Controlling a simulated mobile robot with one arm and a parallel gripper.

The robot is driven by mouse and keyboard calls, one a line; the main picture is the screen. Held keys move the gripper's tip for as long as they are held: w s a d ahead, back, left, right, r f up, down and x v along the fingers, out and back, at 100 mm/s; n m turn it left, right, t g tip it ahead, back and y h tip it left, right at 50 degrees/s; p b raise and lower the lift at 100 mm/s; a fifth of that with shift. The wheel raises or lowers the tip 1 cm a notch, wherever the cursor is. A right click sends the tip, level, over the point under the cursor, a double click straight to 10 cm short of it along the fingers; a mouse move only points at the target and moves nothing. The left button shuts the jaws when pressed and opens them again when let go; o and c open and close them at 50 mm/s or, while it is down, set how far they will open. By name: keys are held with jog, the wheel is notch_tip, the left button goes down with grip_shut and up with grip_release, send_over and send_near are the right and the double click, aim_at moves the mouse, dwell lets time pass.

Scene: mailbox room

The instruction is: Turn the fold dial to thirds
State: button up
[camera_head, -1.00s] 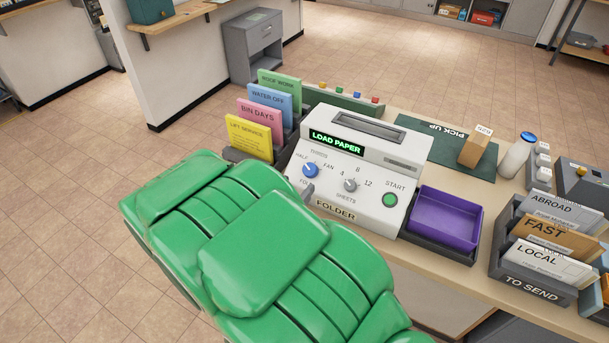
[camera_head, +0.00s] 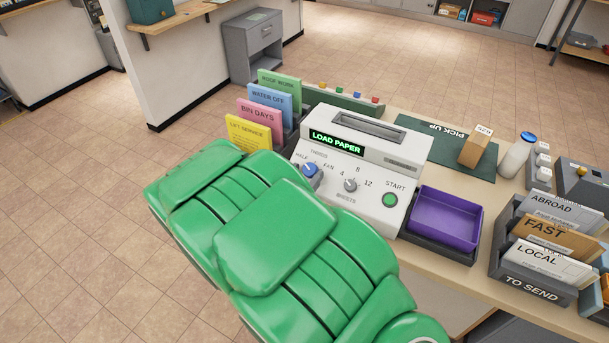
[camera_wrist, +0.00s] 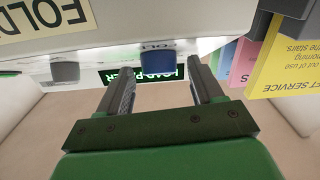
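The fold dial (camera_head: 310,170) is a blue knob at the left of the white folder machine's sloped front. The labels half, thirds and fan run around it. I cannot make out where its pointer sits. In the wrist view, which is upside down, the dial (camera_wrist: 158,66) lies between the two grey fingers of my gripper (camera_wrist: 160,74), with space at both sides. The gripper is open and empty, close in front of the dial. I cannot tell whether the fingertips reach past its face. My green arm hides most of the gripper in the head view.
The grey sheets dial (camera_head: 351,185) and green start button (camera_head: 390,200) are to the right on the machine. The screen (camera_head: 337,142) reads "LOAD PAPER". Coloured notice cards (camera_head: 258,118) stand close at left. A purple tray (camera_head: 446,215) is at right.

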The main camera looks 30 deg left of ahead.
jog(key=c, duration=0.9)
jog(key=shift+c, duration=0.2)
jog(key=shift+m+h, duration=0.3)
jog(key=shift+h, duration=0.1)
jog(key=shift+a+m+h, duration=0.15)
jog(key=shift+m+h, duration=0.45)
jog(key=shift+m, duration=0.05)
jog(key=shift+a+m+h, duration=0.15)
jog(key=shift+m+h, duration=0.45)
jog(key=shift+m, duration=0.05)
jog(key=m+h, duration=0.1)
jog(key=m+g+h, duration=0.1)
jog(key=m, duration=0.1)
jog(key=m+h, duration=0.1)
jog(key=shift+w+a+r+m+g+h, duration=0.1)
jog(key=shift+a+r+m+g+h, duration=0.05)
jog(key=shift+a+m+g+h, duration=0.3)
jog(key=shift+m+g+h, duration=0.9)
jog(key=shift+m, duration=0.25)
jog(key=shift+w+a+r+m+g+h, duration=0.15)
jog(key=shift+m+g+h, duration=0.5)
jog(key=shift+m+g, duration=0.35)
jog(key=shift+w+m+g+h, duration=0.15)
jog(key=shift+m+g+h, duration=0.5)
jog(key=shift+m, duration=0.85)
